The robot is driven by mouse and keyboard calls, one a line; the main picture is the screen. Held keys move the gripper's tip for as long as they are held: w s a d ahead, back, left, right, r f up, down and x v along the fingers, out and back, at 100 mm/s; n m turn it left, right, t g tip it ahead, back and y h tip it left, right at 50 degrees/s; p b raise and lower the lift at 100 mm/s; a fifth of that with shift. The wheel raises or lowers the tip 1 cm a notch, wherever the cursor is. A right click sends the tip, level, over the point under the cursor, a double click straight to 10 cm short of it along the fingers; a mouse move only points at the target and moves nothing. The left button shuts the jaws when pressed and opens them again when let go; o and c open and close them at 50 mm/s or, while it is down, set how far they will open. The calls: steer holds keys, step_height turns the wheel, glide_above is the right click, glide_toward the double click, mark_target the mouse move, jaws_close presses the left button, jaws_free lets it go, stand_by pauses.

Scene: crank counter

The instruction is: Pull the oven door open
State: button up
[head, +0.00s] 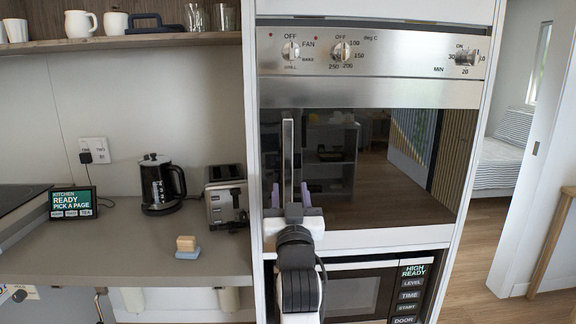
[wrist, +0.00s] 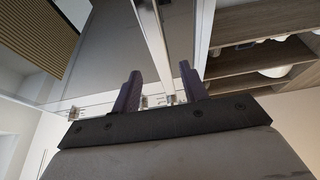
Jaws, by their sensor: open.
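The oven door (head: 370,160) is a dark glass panel with a steel band above it, and it looks closed. Its upright steel handle (head: 288,150) is at the left side of the glass. My gripper (head: 290,194) is in front of the door at the handle's lower part. Its purple fingers are apart, one on each side of the handle in the picture. In the wrist view, the open fingers (wrist: 160,92) point up toward the door, and the steel handle bar (wrist: 154,42) runs between them. Contact cannot be made out. My wrist hides the handle's lower end.
A control panel with knobs (head: 341,51) is above the door, and a microwave (head: 352,292) is below. At left, the counter (head: 120,240) holds a toaster (head: 226,197), a kettle (head: 160,185) and a small sponge-like block (head: 187,245). Open floor (head: 480,250) shows at right.

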mark_target(288, 174)
steer(key=p+x, duration=0.1)
steer(key=x, duration=0.6)
steer(key=shift+r+p, duration=0.1)
steer(key=shift+p, duration=0.3)
jaws_close()
